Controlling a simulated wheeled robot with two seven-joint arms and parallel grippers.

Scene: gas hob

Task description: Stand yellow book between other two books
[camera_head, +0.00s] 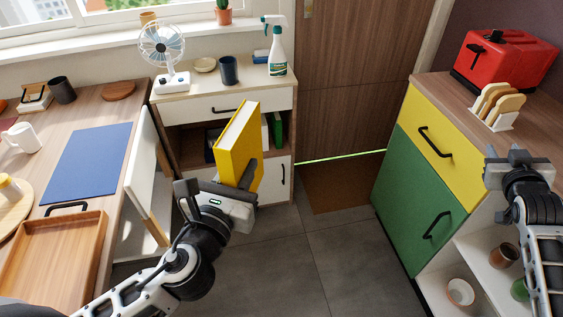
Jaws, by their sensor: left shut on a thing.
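The yellow book (234,148) is held upright and slightly tilted in my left gripper (226,183), in front of the small cabinet. The gripper is shut on its lower part, and a dark finger lies across the book. Behind it, in the cabinet's open shelf, a green book (277,131) stands at the right side. A dark blue thing (211,140), perhaps a book, shows at the left of the yellow book. The yellow book hides the middle of the shelf. My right gripper (517,160) is at the far right, holding nothing visible; its finger gap is unclear.
The cabinet (219,92) carries a fan (164,55), a dark cup (229,70) and a spray bottle (276,50). A table (90,108) with a blue mat (88,162) and wooden tray (55,250) is at left. A yellow-green cabinet (425,165) is at right. Floor between is clear.

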